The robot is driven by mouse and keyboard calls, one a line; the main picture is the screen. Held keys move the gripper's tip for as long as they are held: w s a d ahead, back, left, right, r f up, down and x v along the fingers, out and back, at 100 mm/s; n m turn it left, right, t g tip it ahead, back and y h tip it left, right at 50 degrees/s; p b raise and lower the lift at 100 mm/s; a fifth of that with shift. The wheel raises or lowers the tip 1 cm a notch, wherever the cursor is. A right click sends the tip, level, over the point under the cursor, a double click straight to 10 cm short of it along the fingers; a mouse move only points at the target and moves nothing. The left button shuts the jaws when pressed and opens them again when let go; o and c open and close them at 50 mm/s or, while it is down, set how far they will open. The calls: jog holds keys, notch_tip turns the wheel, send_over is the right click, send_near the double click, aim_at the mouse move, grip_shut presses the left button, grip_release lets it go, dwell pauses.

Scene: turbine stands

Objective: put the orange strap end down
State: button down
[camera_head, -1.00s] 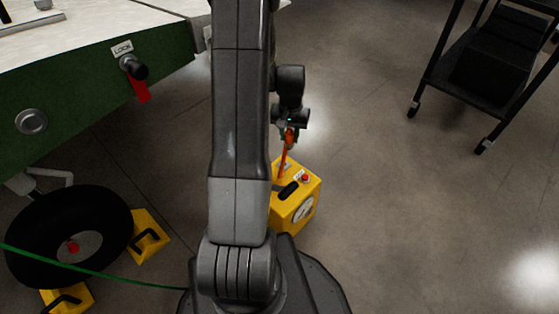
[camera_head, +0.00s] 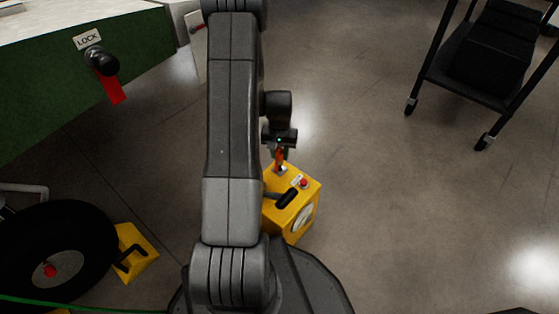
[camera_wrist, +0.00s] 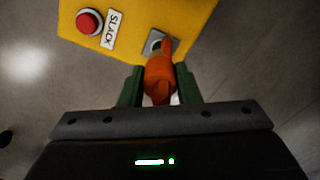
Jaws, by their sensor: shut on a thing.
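The orange strap end (camera_wrist: 159,80) is between the green fingers of my gripper (camera_wrist: 159,88) in the wrist view. My gripper is shut on it. In the head view the orange strap (camera_head: 279,156) hangs just below my gripper (camera_head: 279,148), close above the yellow box (camera_head: 290,212). The yellow box also shows in the wrist view (camera_wrist: 140,20), with a grey square fitting (camera_wrist: 153,42) right by the strap. I cannot tell whether the strap comes out of that fitting. A red button (camera_wrist: 89,22) and a SLACK label sit beside it.
A black wheeled cart (camera_head: 478,80) stands at the upper right. A black wheel (camera_head: 60,255) and a yellow chock (camera_head: 135,255) lie at the lower left. Floor at the right is clear.

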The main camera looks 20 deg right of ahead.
aim_at(280, 160)
jog(key=shift+f+b, duration=0.35)
jog(key=shift+f, duration=1.05)
jog(key=shift+f+b, duration=0.55)
jog(key=shift+f, duration=0.05)
jog(key=c, duration=1.1)
grip_release()
jog(key=shift+f, duration=0.1)
jog(key=shift+o, duration=0.2)
notch_tip(280, 160, up, 14)
jog(key=p, duration=0.5)
jog(key=shift+f, duration=0.25)
